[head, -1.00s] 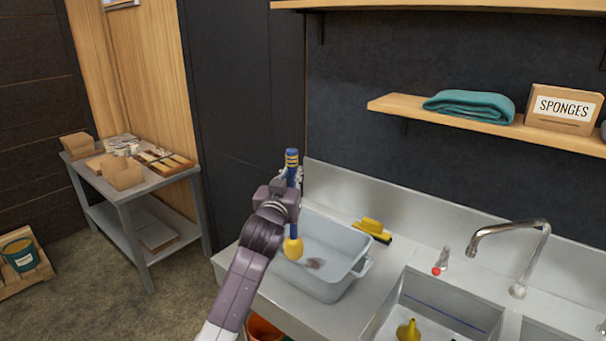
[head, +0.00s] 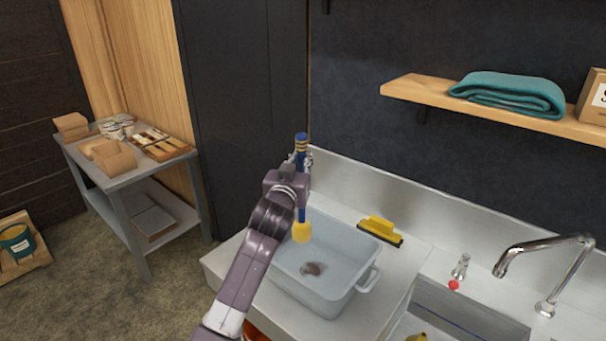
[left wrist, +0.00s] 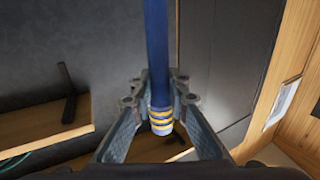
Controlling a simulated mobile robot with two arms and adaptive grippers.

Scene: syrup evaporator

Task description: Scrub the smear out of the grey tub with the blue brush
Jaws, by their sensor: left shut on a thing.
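The grey tub (head: 345,297) stands on the steel counter, left of the sink. A brown smear (head: 312,268) shows on its inside floor. My left gripper (head: 301,165) is shut on the blue brush (head: 301,145) and holds it about upright above the tub's left part. The brush's yellow head (head: 302,232) points down and appears above the tub floor, apart from the smear. In the left wrist view the blue handle (left wrist: 157,50), with yellow bands near its end, runs between the fingers (left wrist: 160,115). My right gripper is not in view.
A yellow-and-black scrubber (head: 381,229) lies on the counter behind the tub. The tap (head: 545,265) and sink (head: 455,305) are to the right. A shelf (head: 430,92) with a teal towel (head: 510,92) hangs above. A grey side table (head: 120,178) stands at left.

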